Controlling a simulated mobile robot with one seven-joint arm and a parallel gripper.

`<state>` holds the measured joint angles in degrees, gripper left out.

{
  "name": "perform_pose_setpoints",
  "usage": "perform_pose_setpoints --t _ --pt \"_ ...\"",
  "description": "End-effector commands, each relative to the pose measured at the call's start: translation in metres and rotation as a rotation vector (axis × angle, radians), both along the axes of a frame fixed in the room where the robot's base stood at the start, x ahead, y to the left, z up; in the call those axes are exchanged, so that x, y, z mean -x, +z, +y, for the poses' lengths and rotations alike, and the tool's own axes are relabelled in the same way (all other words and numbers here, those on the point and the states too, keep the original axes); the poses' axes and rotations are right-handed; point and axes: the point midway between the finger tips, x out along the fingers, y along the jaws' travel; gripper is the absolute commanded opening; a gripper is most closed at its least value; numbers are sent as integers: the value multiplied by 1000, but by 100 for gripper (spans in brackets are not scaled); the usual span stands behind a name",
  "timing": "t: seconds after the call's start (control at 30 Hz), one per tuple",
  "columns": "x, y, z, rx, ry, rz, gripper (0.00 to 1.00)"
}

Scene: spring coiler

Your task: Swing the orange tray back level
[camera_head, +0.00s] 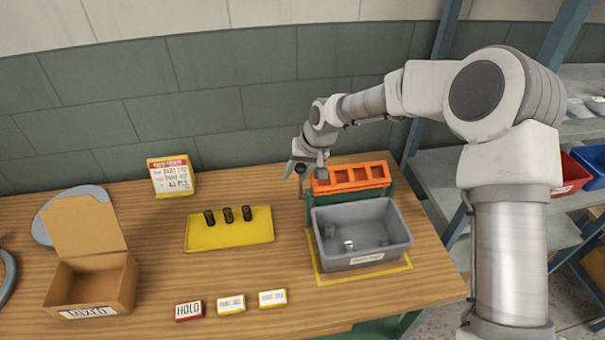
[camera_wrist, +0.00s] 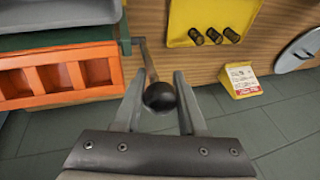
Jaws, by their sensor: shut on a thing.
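The orange tray (camera_head: 351,178) has several open compartments and sits on a green stand (camera_head: 345,194) behind the grey bin. Its exact tilt is hard to tell. In the wrist view the tray (camera_wrist: 60,78) is at the left. A crank lever (camera_wrist: 147,61) with a black ball knob (camera_wrist: 160,96) stands at the tray's end. My gripper (camera_wrist: 160,92) is shut on the knob, with one finger on each side. In the head view my gripper (camera_head: 305,172) is at the tray's left end, and the wrist partly hides the knob.
The grey bin (camera_head: 360,260) stands inside a yellow outline and holds a few small parts. A yellow mat (camera_head: 230,238) with three dark cylinders, a sign card (camera_head: 171,176) and an open cardboard box (camera_head: 92,285) are to the left. The wall is close behind.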

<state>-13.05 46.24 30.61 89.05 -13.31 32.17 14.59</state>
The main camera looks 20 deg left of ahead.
Motion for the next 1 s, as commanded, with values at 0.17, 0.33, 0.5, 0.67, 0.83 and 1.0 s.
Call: perform_pose_setpoints --t 0.17,0.33,0.5,0.67,0.83,1.0 --pt "-2 -5 7 17 5 33 0" --pt "-5 -7 9 17 5 33 0" --pt "-6 -7 8 19 4 36 0" --pt "-5 -9 7 21 4 37 0" --pt "-5 -10 6 23 4 39 0" --pt "-4 -11 5 26 5 41 0"
